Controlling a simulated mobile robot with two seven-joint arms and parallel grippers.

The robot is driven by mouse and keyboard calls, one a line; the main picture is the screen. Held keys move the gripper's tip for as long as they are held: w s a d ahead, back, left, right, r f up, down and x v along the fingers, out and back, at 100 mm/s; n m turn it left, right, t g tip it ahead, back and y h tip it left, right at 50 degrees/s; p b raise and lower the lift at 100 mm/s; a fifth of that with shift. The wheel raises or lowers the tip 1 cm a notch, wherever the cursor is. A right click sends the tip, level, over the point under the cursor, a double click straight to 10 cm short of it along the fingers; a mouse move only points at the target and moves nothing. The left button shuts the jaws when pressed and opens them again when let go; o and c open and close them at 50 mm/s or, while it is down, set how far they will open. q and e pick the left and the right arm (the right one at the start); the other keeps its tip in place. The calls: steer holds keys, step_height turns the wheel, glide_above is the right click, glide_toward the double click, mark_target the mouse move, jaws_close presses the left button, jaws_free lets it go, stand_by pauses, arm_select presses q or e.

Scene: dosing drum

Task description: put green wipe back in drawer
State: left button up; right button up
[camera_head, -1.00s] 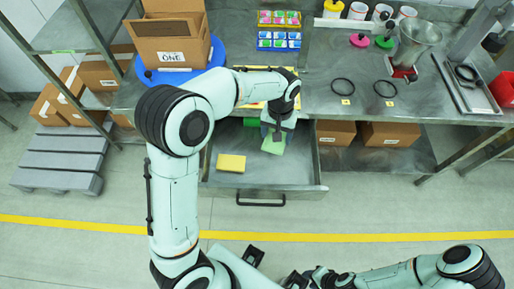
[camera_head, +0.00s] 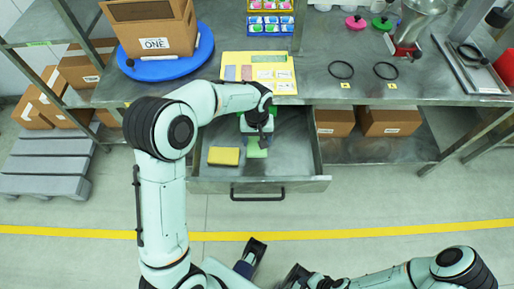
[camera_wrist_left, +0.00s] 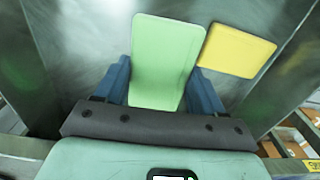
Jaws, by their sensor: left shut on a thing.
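The green wipe (camera_head: 257,150) is in the open drawer (camera_head: 303,183), right of the yellow wipe (camera_head: 224,156). My left gripper (camera_head: 258,138) reaches down into the drawer and is shut on the green wipe. In the left wrist view the green wipe (camera_wrist_left: 165,55) sticks out between the two blue fingers (camera_wrist_left: 162,88), with the yellow wipe (camera_wrist_left: 238,50) beside it on the drawer floor. I cannot tell whether the green wipe touches the floor. Part of my right arm shows at the bottom right of the head view; its finger state is unclear.
The drawer's handle (camera_head: 258,194) faces the front. The worktop (camera_head: 320,90) above holds a yellow sheet (camera_head: 232,62), two black rings (camera_head: 341,70) and a blue round base (camera_head: 165,68) with a cardboard box (camera_head: 150,25). The drawer's right half is clear.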

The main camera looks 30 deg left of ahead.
mark_target(257, 149)
arm_select(q)
steer(key=shift+f+b, duration=0.3)
steer(key=shift+f, duration=2.7)
steer(key=shift+f, duration=0.2)
steer(key=o, duration=1)
steer(key=shift+r, duration=0.1)
step_height(257, 149, up, 12)
steer(key=shift+r+p, duration=0.2)
steer(key=shift+p, duration=0.6)
